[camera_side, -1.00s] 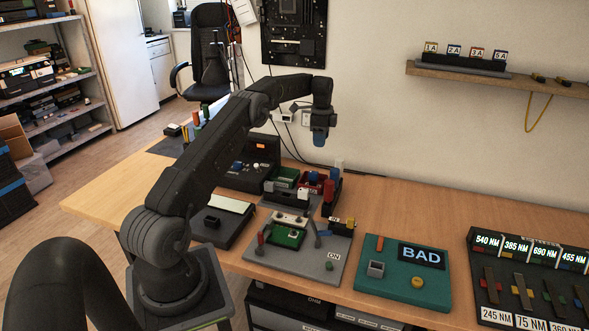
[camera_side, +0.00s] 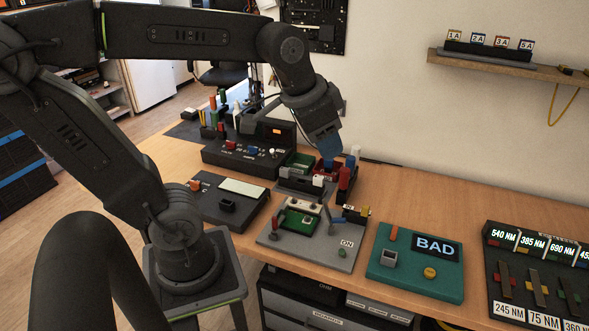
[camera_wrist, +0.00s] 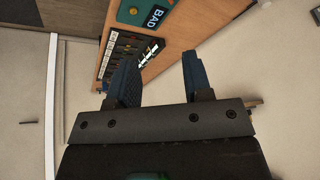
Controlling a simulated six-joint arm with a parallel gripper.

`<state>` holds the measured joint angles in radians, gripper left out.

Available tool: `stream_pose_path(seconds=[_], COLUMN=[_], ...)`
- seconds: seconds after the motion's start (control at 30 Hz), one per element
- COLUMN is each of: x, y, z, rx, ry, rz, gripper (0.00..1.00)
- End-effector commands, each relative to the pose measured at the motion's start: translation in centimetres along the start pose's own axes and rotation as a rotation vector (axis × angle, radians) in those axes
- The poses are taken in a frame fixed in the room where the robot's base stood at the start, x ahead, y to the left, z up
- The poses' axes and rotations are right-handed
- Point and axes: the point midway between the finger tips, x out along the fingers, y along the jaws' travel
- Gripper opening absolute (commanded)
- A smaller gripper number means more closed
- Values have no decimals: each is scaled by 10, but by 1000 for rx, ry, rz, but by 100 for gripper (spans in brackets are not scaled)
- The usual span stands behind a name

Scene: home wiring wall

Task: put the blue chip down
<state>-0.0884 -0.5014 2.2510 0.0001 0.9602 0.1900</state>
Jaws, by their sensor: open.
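My gripper (camera_side: 327,146) is at the end of the bent arm, above the green and red bins in the side view. Its two blue fingers are spread in the wrist view (camera_wrist: 160,80), with nothing between them. I cannot single out the blue chip for certain. A small blue piece (camera_side: 350,161) stands at the red bin (camera_side: 341,169), close to the fingertips. The green bin (camera_side: 300,162) is just left of it. A grey test plate (camera_side: 310,244) with a small green board (camera_side: 299,223) and lever posts is in front of the bins.
A teal panel reading BAD (camera_side: 415,263) lies right of the test plate. A black rack with NM labels (camera_side: 540,280) is further right. A black control box (camera_side: 240,158) stands behind left. A wall shelf (camera_side: 500,63) carries fuse labels. Bare wood shows along the wall.

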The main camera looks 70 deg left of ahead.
Motion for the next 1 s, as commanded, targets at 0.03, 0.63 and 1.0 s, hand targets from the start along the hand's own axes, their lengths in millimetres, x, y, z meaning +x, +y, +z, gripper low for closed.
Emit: stream_pose_path(seconds=[0.03,0.63,1.0], x=[-1,6,6], y=[10,32,32], z=[20,69,69], rx=[-21,-112,-111], ry=[21,63,63], rz=[8,34,34], gripper=[46,46,46])
